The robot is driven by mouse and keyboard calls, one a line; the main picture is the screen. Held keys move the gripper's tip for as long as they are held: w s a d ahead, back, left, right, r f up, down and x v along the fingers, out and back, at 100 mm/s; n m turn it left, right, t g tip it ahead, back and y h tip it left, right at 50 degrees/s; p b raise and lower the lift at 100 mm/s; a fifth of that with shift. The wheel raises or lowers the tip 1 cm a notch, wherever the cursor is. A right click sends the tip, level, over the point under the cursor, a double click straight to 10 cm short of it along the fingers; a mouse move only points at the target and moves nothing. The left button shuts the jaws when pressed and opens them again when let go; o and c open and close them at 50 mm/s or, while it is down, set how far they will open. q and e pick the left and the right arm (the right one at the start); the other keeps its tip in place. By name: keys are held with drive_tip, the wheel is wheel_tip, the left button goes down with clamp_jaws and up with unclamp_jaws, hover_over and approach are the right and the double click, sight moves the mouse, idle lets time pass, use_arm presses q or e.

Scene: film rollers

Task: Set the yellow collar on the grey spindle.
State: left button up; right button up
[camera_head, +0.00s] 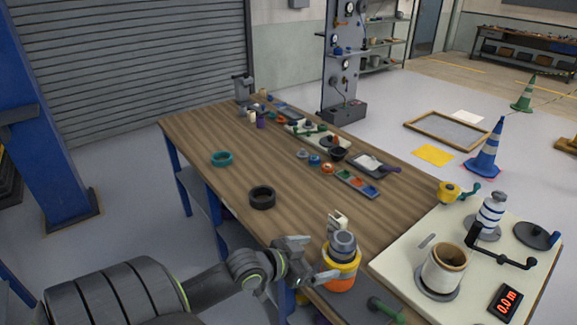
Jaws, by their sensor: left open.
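The yellow collar (354,261) is near the front edge of the wooden table, low in the middle of the head view. It appears to be around the grey spindle (342,242), whose rounded grey top stands up through it. An orange part (341,284) shows just below. I cannot tell how far down the collar sits. My left gripper (326,258) is open, just left of the collar and spindle, and partly covers their left side. I cannot tell whether its fingers touch the collar. My right gripper is not in view.
A black ring (262,198) and a teal ring (221,158) lie on the wooden table (195,130). At right, a pale board (400,266) carries a cream roller (441,272), a crank and a display (506,301). A green-handled tool (385,309) lies in front. The table's left middle is mostly clear.

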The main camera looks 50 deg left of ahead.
use_arm(q)
drive_tip(key=p+v, duration=0.1)
drive_tip(key=v, duration=0.7)
drive_tip(key=shift+s+p, duration=0.2)
drive_tip(key=shift+p, duration=0.2)
drive_tip(key=s+a+f+n+g+y, duration=0.15)
drive_tip(key=a+f, duration=0.25)
drive_tip(key=f, duration=0.5)
drive_tip(key=s+a+f+n+g+y, duration=0.1)
drive_tip(key=s+a+f+g+y, duration=0.15)
drive_tip(key=f, duration=0.65)
drive_tip(key=s+a+f+n+g+y, duration=0.1)
drive_tip(key=s+a+f, duration=0.25)
drive_tip(key=f, duration=0.55)
drive_tip(key=s+d+f+g+b, duration=0.1)
drive_tip(key=s+d+f+g, duration=0.15)
drive_tip(key=s+f, duration=0.4)
drive_tip(key=s+d+f+g+b, duration=0.1)
drive_tip(key=s+d+f, duration=0.25)
drive_tip(key=f, duration=0.65)
drive_tip(key=s+d+f+g, duration=0.1)
drive_tip(key=s+d+f, duration=0.2)
drive_tip(key=s+d, duration=0.2)
drive_tip(key=s+d+f+g+h, duration=0.1)
drive_tip(key=s+d+f+g, duration=0.1)
drive_tip(key=s+d+f, duration=0.2)
drive_tip(key=shift+s+d, duration=0.4)
drive_tip(key=shift+s, duration=0.85)
